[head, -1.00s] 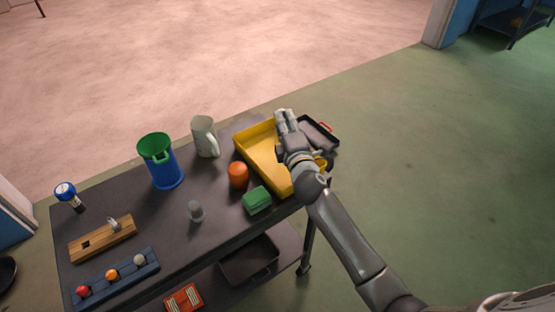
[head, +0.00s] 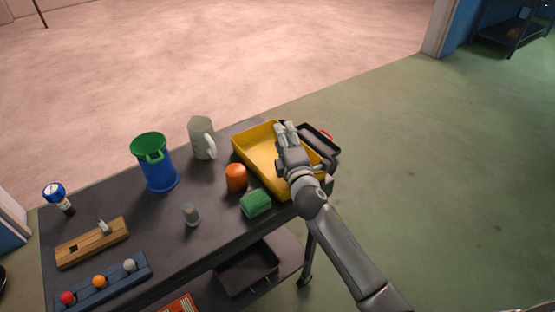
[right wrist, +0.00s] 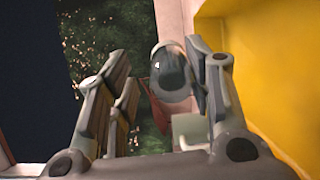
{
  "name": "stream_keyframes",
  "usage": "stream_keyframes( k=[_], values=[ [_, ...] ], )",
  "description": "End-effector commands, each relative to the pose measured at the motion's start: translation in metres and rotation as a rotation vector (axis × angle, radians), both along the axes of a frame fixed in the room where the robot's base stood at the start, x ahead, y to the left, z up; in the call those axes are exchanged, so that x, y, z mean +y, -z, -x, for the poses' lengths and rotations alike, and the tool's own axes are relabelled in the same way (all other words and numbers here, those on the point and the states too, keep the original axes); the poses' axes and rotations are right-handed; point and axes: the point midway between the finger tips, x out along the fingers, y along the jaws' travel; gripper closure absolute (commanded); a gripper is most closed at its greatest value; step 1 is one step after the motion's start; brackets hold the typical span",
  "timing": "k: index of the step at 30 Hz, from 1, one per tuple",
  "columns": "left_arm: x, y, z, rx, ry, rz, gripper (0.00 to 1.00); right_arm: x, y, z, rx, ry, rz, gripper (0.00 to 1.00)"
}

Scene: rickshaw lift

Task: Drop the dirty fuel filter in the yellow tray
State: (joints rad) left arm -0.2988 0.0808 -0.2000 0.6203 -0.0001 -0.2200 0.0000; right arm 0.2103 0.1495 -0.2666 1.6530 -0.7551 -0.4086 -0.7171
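The yellow tray (head: 240,146) stands at the table's far right end, and its wall fills the right of the right wrist view (right wrist: 275,75). My right gripper (head: 286,128) is over the tray, fingers reaching toward its far edge. In the right wrist view its fingers (right wrist: 160,95) stand apart. A dark cylinder with a grey rim, seemingly the dirty fuel filter (right wrist: 172,72), shows tilted between them, nearer the right finger. I cannot tell whether it touches that finger. A small grey cylinder (head: 191,214) stands on the table. My left gripper is out of view.
An orange object (head: 236,178) and a green block (head: 255,203) sit just left of the yellow tray. A grey pitcher (head: 201,138) and blue bin (head: 157,171) stand farther left.

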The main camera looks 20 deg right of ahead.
Motion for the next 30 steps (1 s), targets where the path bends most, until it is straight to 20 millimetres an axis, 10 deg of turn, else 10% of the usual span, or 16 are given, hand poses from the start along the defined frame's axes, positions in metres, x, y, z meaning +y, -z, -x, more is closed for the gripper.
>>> stream_keyframes(
  k=[14,30],
  values=[
    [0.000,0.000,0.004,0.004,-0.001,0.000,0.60,0.000,0.001,0.008,0.001,0.000,0.001,0.45],
    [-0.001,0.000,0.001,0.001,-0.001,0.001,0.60,0.005,0.001,0.101,0.002,-0.001,-0.001,0.45]
  ],
)
